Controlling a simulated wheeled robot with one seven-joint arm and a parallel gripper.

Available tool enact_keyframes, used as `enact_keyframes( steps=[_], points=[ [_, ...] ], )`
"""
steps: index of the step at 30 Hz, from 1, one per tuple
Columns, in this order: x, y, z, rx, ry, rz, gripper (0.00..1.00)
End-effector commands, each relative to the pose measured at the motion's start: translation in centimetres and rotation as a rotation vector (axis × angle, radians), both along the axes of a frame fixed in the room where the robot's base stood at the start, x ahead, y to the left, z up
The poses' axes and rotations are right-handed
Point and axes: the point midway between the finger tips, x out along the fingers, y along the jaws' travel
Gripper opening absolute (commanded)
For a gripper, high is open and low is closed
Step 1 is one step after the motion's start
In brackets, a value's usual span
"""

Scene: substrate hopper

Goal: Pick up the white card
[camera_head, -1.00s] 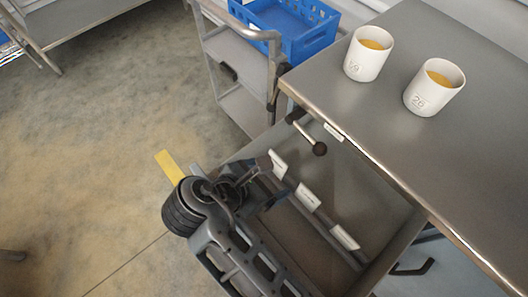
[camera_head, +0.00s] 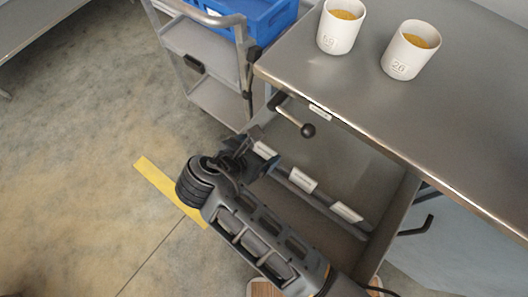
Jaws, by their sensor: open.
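Several small white cards sit in a row along a grey rail in the open drawer (camera_head: 310,225) under the steel table. The nearest to my gripper is the far-left card (camera_head: 266,150); beyond it are a middle card (camera_head: 303,180) and a right card (camera_head: 346,212). A small white label (camera_head: 320,112) is also on the table's front edge. My gripper (camera_head: 262,147) is open, at the drawer's left end, with its fingertips close beside the far-left card. I cannot tell whether they touch it. My arm hides part of the drawer.
A black-knobbed lever (camera_head: 308,130) sticks out under the table (camera_head: 440,110) edge, close to my gripper. Two white cups (camera_head: 341,30) (camera_head: 410,52) with yellowish contents stand on the table. A grey cart (camera_head: 205,45) with a blue crate (camera_head: 262,14) stands behind. Yellow tape (camera_head: 160,180) marks the open floor.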

Motion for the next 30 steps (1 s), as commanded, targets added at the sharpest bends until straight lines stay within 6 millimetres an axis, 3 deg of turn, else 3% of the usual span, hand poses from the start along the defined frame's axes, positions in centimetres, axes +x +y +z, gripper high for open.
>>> enact_keyframes(
  steps=[9,18,30],
  points=[
    [2.5,-2.0,-3.2,-0.002,0.001,-0.002,0.87],
    [2.8,-2.2,-3.5,0.0,0.0,0.0,0.87],
    [2.7,-2.1,-3.5,-0.001,0.0,-0.001,0.5]
  ],
)
